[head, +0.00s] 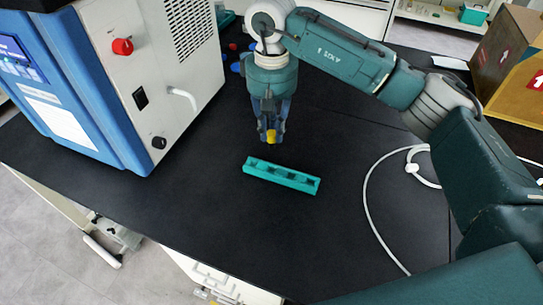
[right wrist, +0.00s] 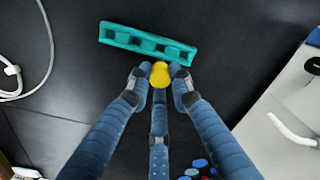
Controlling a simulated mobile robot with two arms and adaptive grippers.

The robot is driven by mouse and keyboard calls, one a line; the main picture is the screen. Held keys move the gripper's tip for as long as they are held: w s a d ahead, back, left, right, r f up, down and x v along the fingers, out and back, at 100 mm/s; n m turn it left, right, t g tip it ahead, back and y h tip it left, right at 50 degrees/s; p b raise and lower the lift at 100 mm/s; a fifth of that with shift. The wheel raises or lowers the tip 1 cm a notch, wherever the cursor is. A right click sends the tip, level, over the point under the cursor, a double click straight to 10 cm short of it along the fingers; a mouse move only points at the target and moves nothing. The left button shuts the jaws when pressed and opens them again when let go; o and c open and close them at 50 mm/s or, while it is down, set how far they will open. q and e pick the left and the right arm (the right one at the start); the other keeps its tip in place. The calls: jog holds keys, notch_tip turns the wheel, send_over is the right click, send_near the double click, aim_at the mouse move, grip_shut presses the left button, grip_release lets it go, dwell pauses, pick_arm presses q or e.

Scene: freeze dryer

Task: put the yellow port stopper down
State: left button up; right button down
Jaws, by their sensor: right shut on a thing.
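The yellow port stopper (head: 271,137) is held between the fingertips of my right gripper (head: 270,132), above the black bench top. It also shows in the right wrist view (right wrist: 160,74), gripped by the blue fingers (right wrist: 160,80). A teal rack (head: 281,176) with a row of square slots lies on the bench, just nearer the front than the gripper in the head view. In the right wrist view the rack (right wrist: 148,42) lies beyond the fingertips, and its slots look empty. The stopper appears apart from the rack. My left gripper is not in view.
The blue and white freeze dryer (head: 150,80) with a red knob stands at the left. A white cable (head: 368,200) lies on the bench at the right. A cardboard box (head: 510,65) stands at the back right. The bench in front of the rack is clear.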

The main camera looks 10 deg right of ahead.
aim_at(271, 149)
jog(key=f, duration=0.3)
jog(key=f+p, duration=0.1)
jog(key=f, duration=0.1)
jog(key=shift+w, duration=0.3)
notch_tip(271, 149, down, 3)
jog(key=shift+r, duration=0.1)
notch_tip(271, 149, down, 4)
jog(key=shift+f+p, duration=0.1)
jog(key=shift+p, duration=0.6)
jog(key=c, duration=1.6)
grip_release()
jog(key=shift+f, duration=0.15)
jog(key=shift+o, duration=0.2)
jog(key=shift+w, duration=0.1)
jog(key=shift+r, duration=0.2)
notch_tip(271, 149, up, 10)
jog(key=b, duration=0.3)
jog(key=shift+r, duration=0.15)
jog(key=shift+r+b, duration=0.3)
jog(key=shift+r, duration=0.45)
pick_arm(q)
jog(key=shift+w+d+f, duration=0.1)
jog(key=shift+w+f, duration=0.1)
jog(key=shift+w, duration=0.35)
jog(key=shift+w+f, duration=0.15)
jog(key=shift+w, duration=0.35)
